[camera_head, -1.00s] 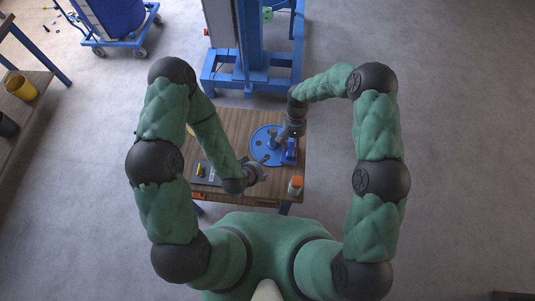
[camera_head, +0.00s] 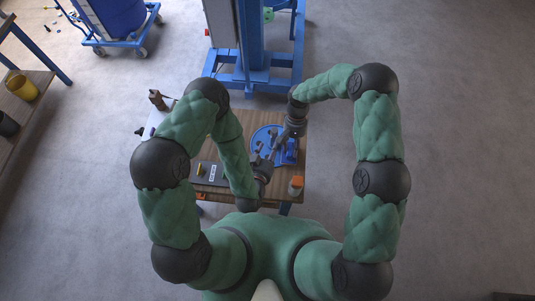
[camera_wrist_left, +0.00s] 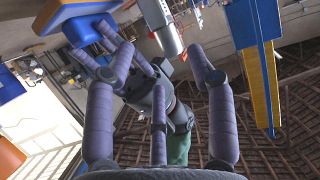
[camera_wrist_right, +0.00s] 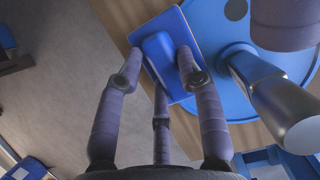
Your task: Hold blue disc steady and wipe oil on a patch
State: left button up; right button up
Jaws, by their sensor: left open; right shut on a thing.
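The blue disc (camera_head: 258,134) lies flat on the wooden table, with a hub and a grey metallic post (camera_wrist_right: 285,105) rising from its middle. My right gripper (camera_head: 290,140) is shut on the raised handle of a blue square pad (camera_wrist_right: 180,30). The pad overlaps the disc's edge in the right wrist view; I cannot tell whether it touches the disc. My left gripper (camera_head: 264,162) is open and empty at the near side of the disc, close to the post. Its spread fingers (camera_wrist_left: 160,75) face the right gripper and pad in the left wrist view. No oil is discernible.
A grey tray (camera_head: 211,178) with a yellow item sits at the table's left. An orange-capped container (camera_head: 296,185) stands at the near right corner. A brown object (camera_head: 157,99) is at the far left. A blue machine frame (camera_head: 252,70) stands behind the table.

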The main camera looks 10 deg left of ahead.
aim_at(275, 137)
pick_arm(q)
jog(key=x, duration=0.9)
jog(key=shift+w+f, duration=0.15)
jog(key=shift+w, duration=0.05)
grip_shut()
jog(key=shift+c, duration=1.9)
grip_release()
jog(key=c, duration=0.5)
jog(key=shift+c, duration=0.2)
